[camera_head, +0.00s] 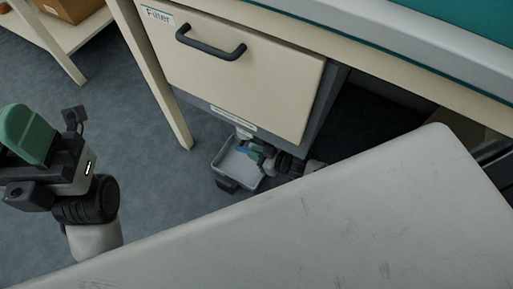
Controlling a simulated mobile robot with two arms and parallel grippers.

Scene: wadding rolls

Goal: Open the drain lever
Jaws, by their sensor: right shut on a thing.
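The drain lever (243,145) is a small blue piece at the drain outlet (243,132), under the lower edge of the cream Filter cabinet front. My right gripper (256,150), with green fingertips, reaches in from the right and is shut on the lever. Its fingers cover part of the lever, so its exact angle is hard to tell. A grey tray (216,163) stands on the floor below the outlet. My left gripper (28,133) is at the left edge, far from the drain; only one green finger face shows clearly.
The cream Filter front (240,85) has a dark handle (210,44) and stands above the drain. A cream table leg (166,95) is left of it. A shelf with a cardboard box (72,8) is at top left. Blue-grey floor (140,190) is clear left of the tray.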

